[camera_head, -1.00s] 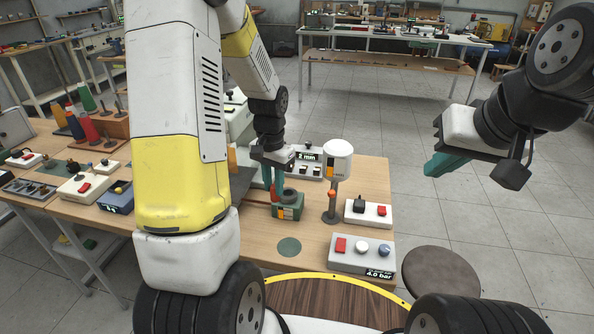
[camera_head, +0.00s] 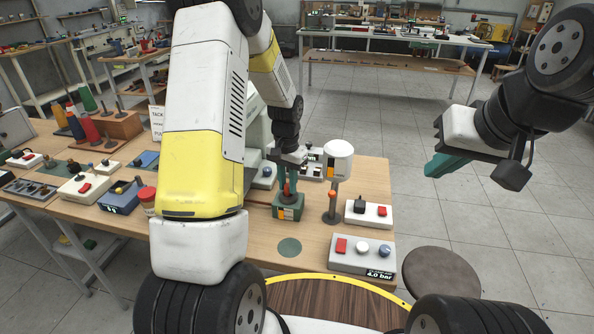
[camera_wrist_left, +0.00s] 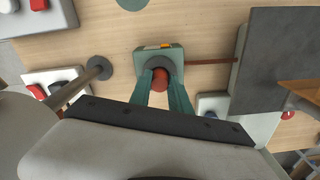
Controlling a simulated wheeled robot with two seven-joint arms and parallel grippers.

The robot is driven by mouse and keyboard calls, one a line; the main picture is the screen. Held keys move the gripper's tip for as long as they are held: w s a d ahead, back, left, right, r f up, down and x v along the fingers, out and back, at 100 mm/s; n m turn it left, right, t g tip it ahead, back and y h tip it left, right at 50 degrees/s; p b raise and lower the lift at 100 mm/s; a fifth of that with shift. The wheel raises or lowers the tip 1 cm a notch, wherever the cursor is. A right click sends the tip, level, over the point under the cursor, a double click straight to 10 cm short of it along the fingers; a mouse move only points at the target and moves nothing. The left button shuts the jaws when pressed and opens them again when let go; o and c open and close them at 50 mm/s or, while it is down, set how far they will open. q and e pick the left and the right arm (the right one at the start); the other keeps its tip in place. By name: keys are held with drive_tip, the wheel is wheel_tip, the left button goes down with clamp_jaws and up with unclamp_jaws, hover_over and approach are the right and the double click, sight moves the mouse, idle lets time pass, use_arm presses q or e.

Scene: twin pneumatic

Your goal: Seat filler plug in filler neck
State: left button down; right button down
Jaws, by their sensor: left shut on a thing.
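A small green box (camera_head: 289,210) with an orange and white label stands on the wooden bench. A dark round neck (camera_wrist_left: 148,68) is on top of the box in the left wrist view. My left gripper (camera_head: 288,190) points down over the box, its teal fingers shut on a red plug (camera_head: 287,187). In the left wrist view the plug (camera_wrist_left: 160,80) is between the fingers, in line with the neck. Its lower end is hidden, so I cannot tell how deep it sits. My right gripper (camera_head: 446,165) hangs off the bench's right side; its finger gap is not clear.
A white-capped post (camera_head: 338,162) with an orange ball stands close right of the box. Button boxes (camera_head: 368,212) and a 4.0 bar panel (camera_head: 362,254) are at the right and front. A green disc (camera_head: 289,247) lies on clear bench in front.

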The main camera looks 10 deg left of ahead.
sight(288, 186)
use_arm(q)
drive_tip(key=shift+f, duration=0.15)
drive_tip(key=c, duration=1.2)
unclamp_jaws()
drive_tip(key=s+r+t, duration=0.1)
drive_tip(key=s+r, duration=0.1)
drive_tip(key=r, duration=0.8)
drive_tip(key=s+r+t, duration=0.1)
drive_tip(key=s+r, duration=0.2)
drive_tip(key=r, duration=0.6)
drive_tip(key=s+d+r+n+t+h, duration=0.1)
drive_tip(key=s+r, duration=0.3)
drive_tip(key=s, duration=0.5)
drive_tip(key=s+d+r+n+t+h, duration=0.1)
drive_tip(key=s+r+n+t, duration=0.1)
drive_tip(key=s, duration=0.8)
wheel_tip(288, 186, up, 2)
drive_tip(key=shift+d+r+t, duration=0.15)
drive_tip(key=shift+r+t, duration=0.05)
drive_tip(key=shift+t, duration=0.4)
